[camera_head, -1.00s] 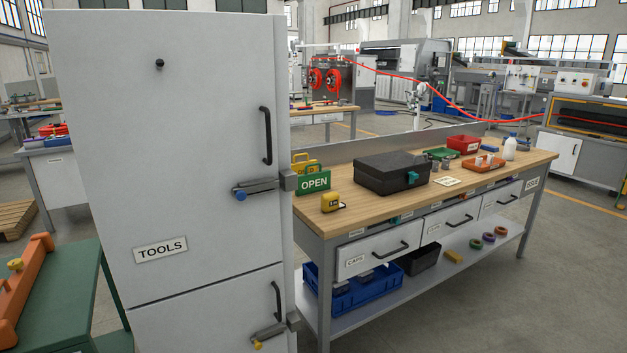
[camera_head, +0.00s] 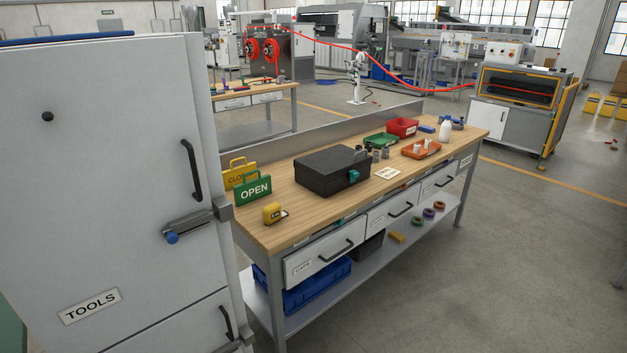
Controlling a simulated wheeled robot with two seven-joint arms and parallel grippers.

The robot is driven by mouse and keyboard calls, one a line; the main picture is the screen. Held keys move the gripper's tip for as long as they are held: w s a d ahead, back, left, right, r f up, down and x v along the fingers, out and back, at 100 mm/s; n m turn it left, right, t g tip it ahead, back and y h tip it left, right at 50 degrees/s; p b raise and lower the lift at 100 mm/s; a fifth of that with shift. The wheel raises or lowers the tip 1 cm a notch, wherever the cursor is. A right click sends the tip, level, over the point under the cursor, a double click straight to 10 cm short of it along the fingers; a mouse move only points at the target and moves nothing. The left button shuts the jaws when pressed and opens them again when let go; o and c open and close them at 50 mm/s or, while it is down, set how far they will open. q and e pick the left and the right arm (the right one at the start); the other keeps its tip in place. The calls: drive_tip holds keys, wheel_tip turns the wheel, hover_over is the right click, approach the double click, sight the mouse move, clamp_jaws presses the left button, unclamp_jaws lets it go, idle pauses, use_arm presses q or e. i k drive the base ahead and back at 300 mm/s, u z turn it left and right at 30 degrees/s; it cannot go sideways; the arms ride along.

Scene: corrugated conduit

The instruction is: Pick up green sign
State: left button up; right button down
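The green sign (camera_head: 254,190) reads OPEN and stands upright at the left end of the wooden workbench (camera_head: 284,229). It has a handle on top. A yellow sign (camera_head: 238,172) stands close behind it and is partly hidden by it. A yellow tape measure (camera_head: 273,213) sits just in front of the green sign. Neither of my grippers shows in the head view.
A tall white TOOLS cabinet (camera_head: 110,190) fills the left side, near the bench's left end. A black toolbox (camera_head: 331,170), a green tray (camera_head: 381,141), a red bin (camera_head: 403,128) and an orange tray (camera_head: 421,149) stand on the bench. Floor right of the bench is clear.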

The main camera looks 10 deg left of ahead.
sight(246, 192)
drive_tip(key=z, duration=0.8)
drive_tip(key=i, duration=1.65)
drive_tip(key=u, duration=0.75)
drive_tip(key=i, duration=1)
drive_tip(key=u, duration=1)
